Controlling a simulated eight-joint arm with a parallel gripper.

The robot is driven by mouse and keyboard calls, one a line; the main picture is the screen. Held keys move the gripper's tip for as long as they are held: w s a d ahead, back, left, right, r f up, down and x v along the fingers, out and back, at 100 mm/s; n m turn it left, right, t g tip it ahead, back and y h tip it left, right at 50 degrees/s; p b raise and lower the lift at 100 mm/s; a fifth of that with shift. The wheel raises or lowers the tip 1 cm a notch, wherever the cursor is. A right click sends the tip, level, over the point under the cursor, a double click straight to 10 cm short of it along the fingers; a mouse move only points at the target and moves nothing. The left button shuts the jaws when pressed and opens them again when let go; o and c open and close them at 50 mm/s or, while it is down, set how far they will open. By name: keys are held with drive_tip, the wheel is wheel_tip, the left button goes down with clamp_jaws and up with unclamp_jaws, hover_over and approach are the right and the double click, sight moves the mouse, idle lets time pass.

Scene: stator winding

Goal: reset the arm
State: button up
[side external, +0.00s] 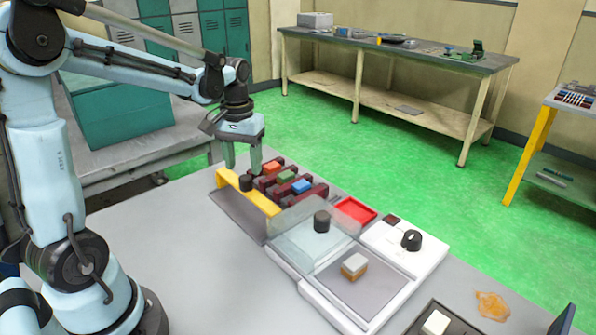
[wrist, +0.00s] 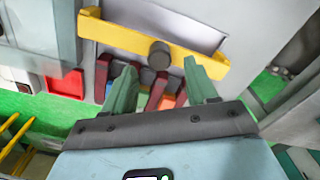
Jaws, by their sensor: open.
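My gripper (side external: 243,168) hangs over the far left end of the work area in the side view, with its two pale green fingers pointing down. The fingers are apart with nothing held between them. A yellow bar (side external: 262,202) with a black knob (side external: 246,183) lies just below and in front of them. In the wrist view my gripper (wrist: 161,68) shows open, with the knob (wrist: 159,55) of the yellow bar (wrist: 118,32) between and beyond the fingertips. The exact gap in height to the knob is hard to tell.
Dark red rails hold an orange block (side external: 271,168), a green block (side external: 286,176) and a blue block (side external: 302,186). To the right are a clear cover (side external: 300,238) with a black knob, a red tray (side external: 355,212), a small tan-and-white block (side external: 354,266) and a black dial (side external: 411,239). The left tabletop is clear.

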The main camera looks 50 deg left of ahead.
drive_tip(key=shift+r, duration=0.5)
drive_tip(key=shift+s+d+r, duration=0.1)
drive_tip(key=shift+d, duration=0.15)
drive_tip(key=s+d+m+t, duration=0.3)
drive_tip(key=d, duration=0.3)
drive_tip(key=s+d+r+m+t, duration=0.1)
drive_tip(key=s+d+m+t, duration=0.1)
drive_tip(key=d, duration=0.5)
drive_tip(key=shift+s+m+t, duration=0.4)
drive_tip(key=shift+m+t, duration=0.1)
drive_tip(key=shift+t, duration=0.6)
